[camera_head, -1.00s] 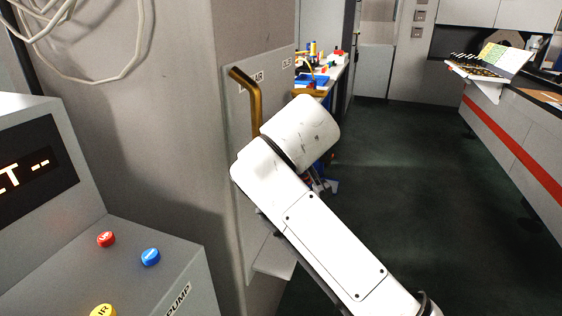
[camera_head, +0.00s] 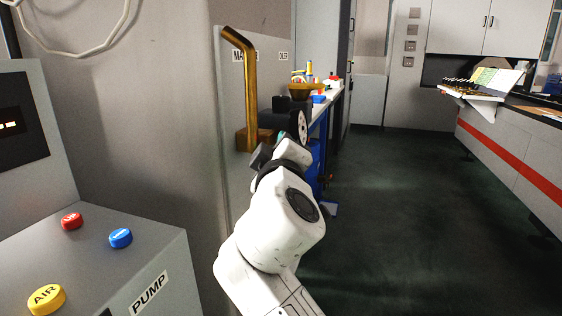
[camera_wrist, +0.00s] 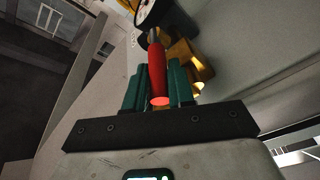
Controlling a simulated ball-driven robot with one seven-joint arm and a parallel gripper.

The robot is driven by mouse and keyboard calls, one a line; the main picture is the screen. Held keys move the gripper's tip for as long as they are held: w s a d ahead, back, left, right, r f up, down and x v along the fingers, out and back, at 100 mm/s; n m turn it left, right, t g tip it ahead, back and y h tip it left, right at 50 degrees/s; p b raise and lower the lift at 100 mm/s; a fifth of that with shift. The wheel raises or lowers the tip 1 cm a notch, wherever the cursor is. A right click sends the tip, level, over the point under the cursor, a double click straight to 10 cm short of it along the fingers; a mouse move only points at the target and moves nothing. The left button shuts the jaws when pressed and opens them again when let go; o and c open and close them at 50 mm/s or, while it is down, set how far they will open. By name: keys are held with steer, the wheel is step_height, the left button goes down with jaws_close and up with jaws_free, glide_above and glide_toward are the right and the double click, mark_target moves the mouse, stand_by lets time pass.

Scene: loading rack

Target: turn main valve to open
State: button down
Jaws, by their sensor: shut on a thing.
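The main valve's brass body (camera_head: 256,138) sits on the grey wall panel, under a bent brass pipe (camera_head: 250,75). In the wrist view, the brass body (camera_wrist: 188,62) shows behind a red lever handle (camera_wrist: 159,70). My gripper (camera_wrist: 163,78) is shut on the red handle, with a teal finger on each side of it. The handle's end points back toward the wrist camera. In the head view my white wrist hides the handle and fingers. A label above the valve is partly covered by the pipe.
A round gauge (camera_head: 301,127) is just right of the valve, close to my wrist. A console with red (camera_head: 72,221), blue (camera_head: 121,238) and yellow (camera_head: 46,299) buttons stands at the left. A cluttered bench (camera_head: 335,95) lies beyond the panel. The floor (camera_head: 410,210) at right is clear.

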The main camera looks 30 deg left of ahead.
steer(key=shift+f+b, duration=0.1)
steer(key=shift+b, duration=0.25)
stand_by(0.3)
steer(key=c, duration=1)
jaws_free()
steer(key=shift+c, duration=0.2)
steer(key=p+v, duration=0.1)
steer(key=v, duration=1)
steer(key=shift+f+p, duration=0.35)
steer(key=shift+w+a, duration=0.1)
